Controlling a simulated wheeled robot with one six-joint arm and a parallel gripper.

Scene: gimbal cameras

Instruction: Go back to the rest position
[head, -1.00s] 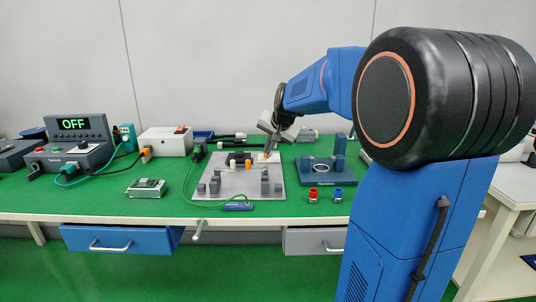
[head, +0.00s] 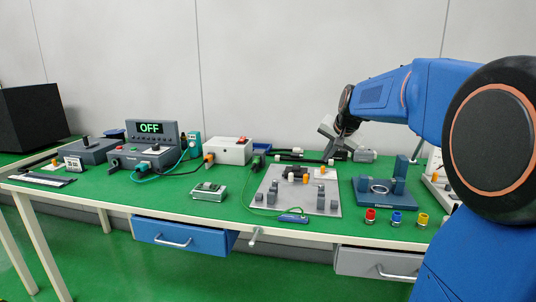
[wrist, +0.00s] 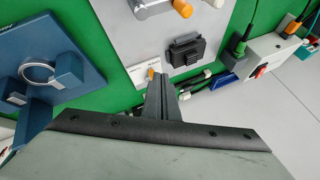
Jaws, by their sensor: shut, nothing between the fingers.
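My gripper (head: 328,158) is above the back right corner of the grey fixture plate (head: 268,200), near a small white card with an orange knob (head: 326,173). In the wrist view, its two dark fingers (wrist: 160,90) lie together, shut and empty. A black ribbed block (wrist: 187,52) on the plate shows just beyond them. I cannot tell the exact height of the fingertips. My blue arm reaches in from the right of the head view.
A blue fixture with a ring (head: 380,188) stands right of the plate, with red, blue and yellow connectors in front. Left are a small circuit board (head: 208,191), a white box (head: 228,150) and a power supply reading OFF (head: 150,130). Open green bench lies front left.

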